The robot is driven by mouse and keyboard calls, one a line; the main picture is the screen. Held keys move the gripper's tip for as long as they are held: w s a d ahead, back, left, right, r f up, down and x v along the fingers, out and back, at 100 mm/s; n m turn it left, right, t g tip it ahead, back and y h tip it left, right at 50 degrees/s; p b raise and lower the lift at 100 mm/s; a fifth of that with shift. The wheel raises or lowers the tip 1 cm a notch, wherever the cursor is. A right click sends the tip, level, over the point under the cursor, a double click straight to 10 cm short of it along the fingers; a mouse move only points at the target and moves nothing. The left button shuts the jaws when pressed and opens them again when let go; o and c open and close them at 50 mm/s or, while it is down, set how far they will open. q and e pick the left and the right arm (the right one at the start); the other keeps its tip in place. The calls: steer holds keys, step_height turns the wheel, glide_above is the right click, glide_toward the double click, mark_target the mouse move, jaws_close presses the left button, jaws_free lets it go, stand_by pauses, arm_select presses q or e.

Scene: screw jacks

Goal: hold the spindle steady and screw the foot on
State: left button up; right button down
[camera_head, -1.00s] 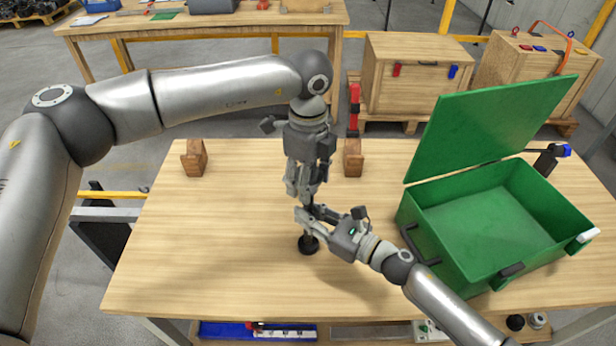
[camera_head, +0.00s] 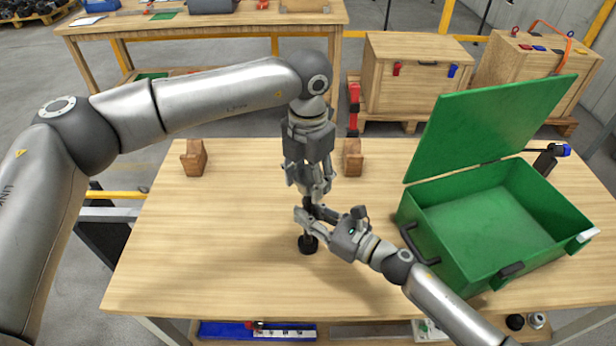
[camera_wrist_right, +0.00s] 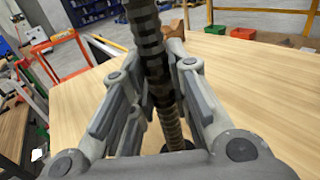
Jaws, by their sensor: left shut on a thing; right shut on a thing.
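The dark threaded spindle (camera_wrist_right: 166,100) stands upright on the table, its lower end at a round black base (camera_head: 308,244). My right gripper (camera_head: 306,219) comes in from the right and is shut on the spindle above that base. In the right wrist view its fingers stand on both sides of the thread. My left gripper (camera_head: 312,194) points straight down above the right one, in line with the spindle. It is shut on the foot at the spindle's upper end, which its fingers almost wholly hide. How far the thread is engaged cannot be seen.
A green open-lidded box (camera_head: 405,215) stands on the right of the wooden table (camera_head: 200,250). Two wooden blocks (camera_head: 194,158) (camera_head: 353,158) stand at the back edge. The table's left and front are clear.

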arm_select(q)
steer(key=m, duration=1.1)
steer(key=shift+m, duration=0.3)
steer(key=m, duration=1.1)
steer(key=shift+w+a, duration=0.1)
steer(key=o, duration=1.1)
steer(key=shift+r, duration=2.2)
